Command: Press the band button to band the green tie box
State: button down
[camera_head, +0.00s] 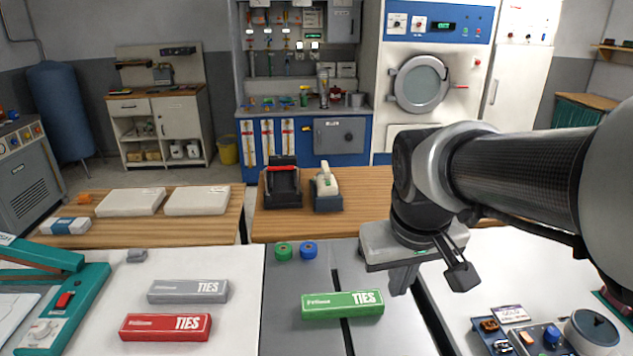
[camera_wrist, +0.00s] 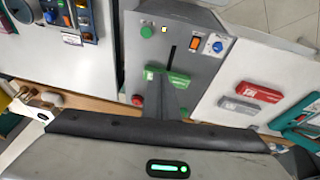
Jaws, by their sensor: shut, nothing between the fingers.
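The green tie box (camera_head: 342,304) lies across the dark slot of the grey banding machine (camera_head: 290,325). In the wrist view the green box (camera_wrist: 168,76) shows in part, partly hidden by my fingers. My gripper (camera_head: 401,288) is shut and empty, fingers pointing down, above and to the right of the box. The wrist view shows its fingers (camera_wrist: 167,85) in front of the machine. There the machine's near end carries a green round button (camera_wrist: 147,31), an orange switch (camera_wrist: 195,43) and a blue-and-white knob (camera_wrist: 217,46). A red button (camera_wrist: 137,100) sits at the other end. I cannot read which is the band button.
A grey tie box (camera_head: 188,291) and a red tie box (camera_head: 166,327) lie left of the machine. A teal press (camera_head: 75,300) is at left; another control device (camera_head: 550,335) is at right.

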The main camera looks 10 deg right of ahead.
jog(key=w+d+f+g, duration=0.1)
jog(key=w+d+f, duration=0.2)
jog(key=f, duration=0.3)
jog(key=w+d+f+g+b, duration=0.1)
jog(key=w+d+f+g, duration=0.1)
jog(key=f, duration=0.5)
jog(key=w+d+f+g+b, duration=0.1)
jog(key=w+d+f, duration=0.3)
jog(key=f, duration=0.3)
jog(key=shift+d+f+m+y, duration=0.2)
jog(key=shift+d+m+y, duration=0.1)
jog(key=shift+d, duration=0.1)
jog(key=f, duration=0.4)
jog(key=f+b, duration=0.1)
jog(key=f, duration=0.9)
jog(key=shift+s+d, duration=0.2)
jog(key=shift+s, duration=0.15)
